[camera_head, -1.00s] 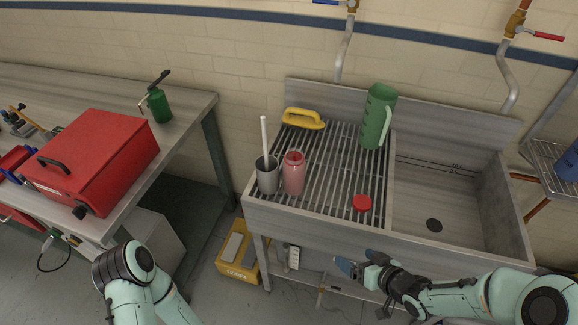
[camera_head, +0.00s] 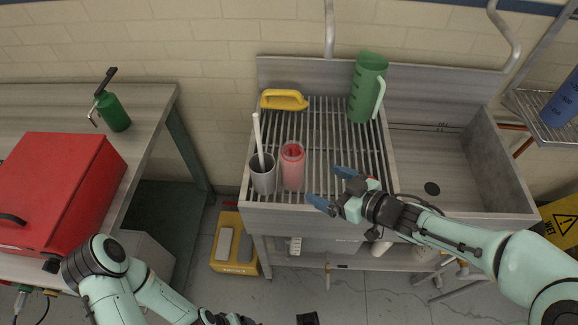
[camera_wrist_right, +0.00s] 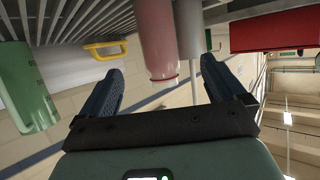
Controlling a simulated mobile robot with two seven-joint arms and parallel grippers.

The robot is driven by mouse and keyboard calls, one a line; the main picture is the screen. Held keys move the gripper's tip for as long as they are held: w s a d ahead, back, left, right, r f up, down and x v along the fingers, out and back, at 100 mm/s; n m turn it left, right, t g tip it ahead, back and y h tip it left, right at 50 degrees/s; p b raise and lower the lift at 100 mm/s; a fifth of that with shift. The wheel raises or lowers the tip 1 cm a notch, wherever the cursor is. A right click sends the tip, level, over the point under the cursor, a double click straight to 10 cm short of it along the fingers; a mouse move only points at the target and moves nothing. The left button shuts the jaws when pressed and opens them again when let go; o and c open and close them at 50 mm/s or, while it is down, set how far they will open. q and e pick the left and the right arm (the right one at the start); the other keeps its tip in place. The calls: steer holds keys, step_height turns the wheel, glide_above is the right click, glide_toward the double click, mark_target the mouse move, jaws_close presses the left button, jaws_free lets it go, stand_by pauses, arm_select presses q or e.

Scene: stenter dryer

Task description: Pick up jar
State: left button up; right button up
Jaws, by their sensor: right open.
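The pink translucent jar (camera_head: 292,168) stands upright and open-topped on the slatted drainer, just right of a grey cup (camera_head: 262,176) with a white stick. My right gripper (camera_head: 326,187) is open and empty, to the jar's right and near the sink's front edge, its fingers pointing toward the jar. In the right wrist view, which is upside down, the jar (camera_wrist_right: 157,38) appears beyond and between the spread fingers (camera_wrist_right: 162,75), apart from them. My left arm shows at the bottom left, but its gripper cannot be made out.
A green jug (camera_head: 368,88) and a yellow-handled item (camera_head: 284,100) stand at the drainer's back. The sink basin (camera_head: 430,165) is empty. A red box (camera_head: 60,185) and green bottle (camera_head: 113,110) sit on the left bench. A yellow crate (camera_head: 235,245) is on the floor.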

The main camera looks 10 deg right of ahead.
steer(key=b+x, duration=0.1)
steer(key=x, duration=0.3)
steer(key=shift+w+a+f, duration=0.15)
steer(key=shift+f, duration=0.1)
steer(key=shift+b+x, duration=0.75)
steer(key=shift+x, duration=2.2)
steer(key=shift+w+r, duration=0.15)
steer(key=c, duration=1.3)
arm_select(q)
steer(key=f, duration=0.1)
steer(key=s+f, duration=0.1)
steer(key=f, duration=0.1)
arm_select(e)
steer(key=shift+r, duration=0.1)
step_height(320, 180, up, 11)
steer(key=p, duration=0.5)
steer(key=shift+p, duration=0.35)
step_height(320, 180, up, 8)
steer(key=p, duration=0.5)
glide_above(302, 173)
steer(key=w, duration=0.1)
arm_select(q)
steer(key=w+r+t, duration=0.1)
steer(key=w+r, duration=0.8)
steer(key=r, duration=0.4)
steer(key=shift+w+r+p, duration=0.3)
arm_select(e)
steer(key=shift+a+r, duration=0.25)
steer(key=shift+r, duration=0.15)
